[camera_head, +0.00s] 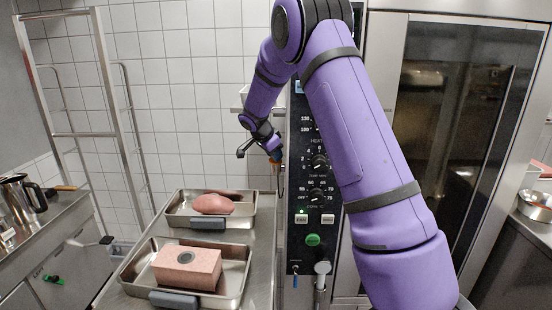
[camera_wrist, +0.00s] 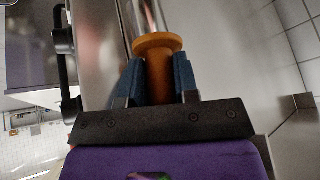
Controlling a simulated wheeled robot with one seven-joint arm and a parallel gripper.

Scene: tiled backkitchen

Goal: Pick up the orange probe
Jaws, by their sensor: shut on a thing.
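The orange probe (camera_wrist: 158,45) has a flared orange handle and a metal shaft that runs up out of the wrist view. My gripper (camera_wrist: 158,80) is shut on the orange handle, with a blue finger on each side of it. In the head view my gripper (camera_head: 277,155) is beside the left edge of the oven's control panel, above the trays. Only a small bit of orange shows below the fingers there. The far end of the probe is hard to make out.
The control panel (camera_head: 311,190) has several knobs and a green button. Below stand a tray with a pink block (camera_head: 188,266) and a tray with a reddish lump of food (camera_head: 213,204). A glass oven door (camera_head: 440,120) is at right, a metal rack (camera_head: 103,70) at left.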

